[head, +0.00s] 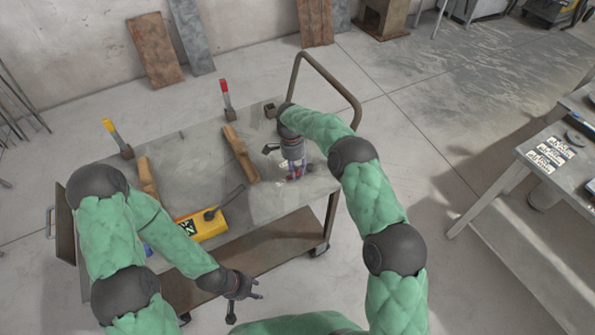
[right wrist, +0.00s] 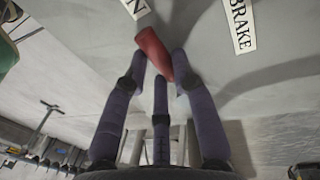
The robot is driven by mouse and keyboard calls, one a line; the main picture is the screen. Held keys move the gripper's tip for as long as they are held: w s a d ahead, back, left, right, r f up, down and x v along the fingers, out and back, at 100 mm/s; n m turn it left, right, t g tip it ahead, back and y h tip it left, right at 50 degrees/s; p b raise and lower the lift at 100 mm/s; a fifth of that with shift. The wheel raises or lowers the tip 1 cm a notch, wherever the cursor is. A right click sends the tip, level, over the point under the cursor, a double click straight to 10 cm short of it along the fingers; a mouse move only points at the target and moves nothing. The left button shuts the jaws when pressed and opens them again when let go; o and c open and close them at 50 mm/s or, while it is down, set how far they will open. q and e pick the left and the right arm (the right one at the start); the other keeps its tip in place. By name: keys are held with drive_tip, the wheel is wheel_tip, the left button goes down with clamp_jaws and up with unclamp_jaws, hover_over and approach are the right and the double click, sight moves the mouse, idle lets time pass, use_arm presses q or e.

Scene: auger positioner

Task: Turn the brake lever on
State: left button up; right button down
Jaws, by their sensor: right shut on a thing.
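The brake lever's red handle (right wrist: 153,50) lies between the fingers of my right gripper (right wrist: 162,80) in the right wrist view, tilted. A white label reading BRAKE (right wrist: 240,22) is on the grey surface beside it. In the head view my right gripper (head: 293,172) reaches down at the right end of the grey cart top and is shut on the red handle, which it mostly hides. My left gripper (head: 254,290) hangs in front of the cart, away from the lever; its fingers are too small to read.
The cart top (head: 195,160) also carries a yellow-tipped lever (head: 110,128), a red-tipped lever (head: 226,88), wooden blocks (head: 240,153) and a yellow box (head: 211,228). A bent metal rail (head: 335,78) rises at the cart's right end. Another table (head: 560,160) stands at the right.

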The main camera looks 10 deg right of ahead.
drive_tip(key=shift+w, duration=0.1)
idle(0.5)
drive_tip(key=c, duration=1)
unclamp_jaws()
wheel_tip(320, 180, up, 12)
drive_tip(key=w, duration=0.2)
drive_tip(key=shift+w+a+f, duration=0.15)
drive_tip(key=shift+a, duration=0.25)
